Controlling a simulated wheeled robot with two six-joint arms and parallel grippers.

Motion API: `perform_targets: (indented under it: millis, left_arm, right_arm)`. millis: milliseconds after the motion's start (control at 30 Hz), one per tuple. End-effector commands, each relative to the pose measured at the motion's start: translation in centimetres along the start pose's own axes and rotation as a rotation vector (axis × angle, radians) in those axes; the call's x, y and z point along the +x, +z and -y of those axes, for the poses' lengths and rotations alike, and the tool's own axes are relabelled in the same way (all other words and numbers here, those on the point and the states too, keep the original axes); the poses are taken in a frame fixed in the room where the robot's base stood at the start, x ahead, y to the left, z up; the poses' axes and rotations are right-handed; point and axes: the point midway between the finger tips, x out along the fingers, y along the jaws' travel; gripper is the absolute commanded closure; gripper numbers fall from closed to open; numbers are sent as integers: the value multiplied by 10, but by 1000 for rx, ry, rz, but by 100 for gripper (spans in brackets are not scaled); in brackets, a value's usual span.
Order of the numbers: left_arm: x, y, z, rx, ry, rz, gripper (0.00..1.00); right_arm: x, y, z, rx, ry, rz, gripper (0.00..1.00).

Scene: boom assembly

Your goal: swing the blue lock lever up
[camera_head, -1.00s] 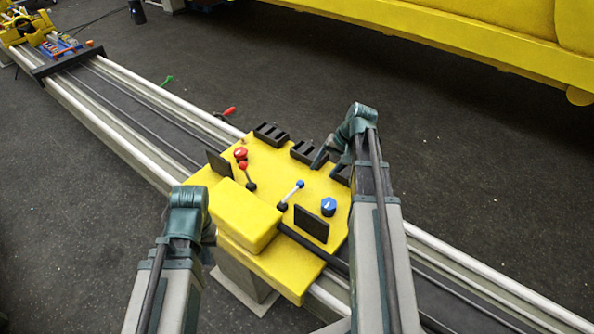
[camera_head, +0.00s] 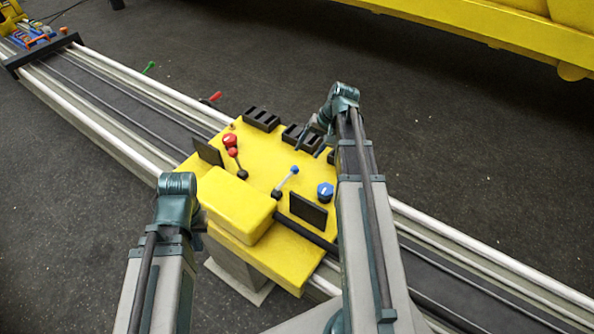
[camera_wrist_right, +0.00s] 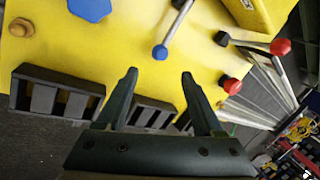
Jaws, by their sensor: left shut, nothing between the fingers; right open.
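The lock lever (camera_head: 286,180) has a blue knob, a silver shaft and a black pivot. It stands on the yellow console (camera_head: 262,155), with its shaft slanting up to the right in the head view. In the right wrist view its blue knob (camera_wrist_right: 160,52) lies just beyond and between my right fingertips. My right gripper (camera_wrist_right: 159,73) is open and empty; whether it touches the knob cannot be told. In the head view my right gripper (camera_head: 306,140) is above the knob. My left gripper (camera_head: 198,232) is shut beside the yellow box, its fingertips mostly hidden.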

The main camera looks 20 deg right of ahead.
Motion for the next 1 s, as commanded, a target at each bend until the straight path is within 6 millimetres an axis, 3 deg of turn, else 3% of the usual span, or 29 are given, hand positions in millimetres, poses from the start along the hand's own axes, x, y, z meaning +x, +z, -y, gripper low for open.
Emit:
perform_targets:
  millis: [33,533,700,1000]
  left_arm:
    - [15,-1,-1,2,0,0,100]
    - [83,-5,-8,6,-2,0,100]
    - [93,-5,-9,5,-1,0,100]
    - [92,-5,-8,5,-1,0,100]
  right_arm:
    - [15,0,-3,-1,0,0,31]
    - [89,0,-2,-1,0,0,31]
    - [100,0,-1,0,0,0,31]
    - [100,0,0,0,0,0,31]
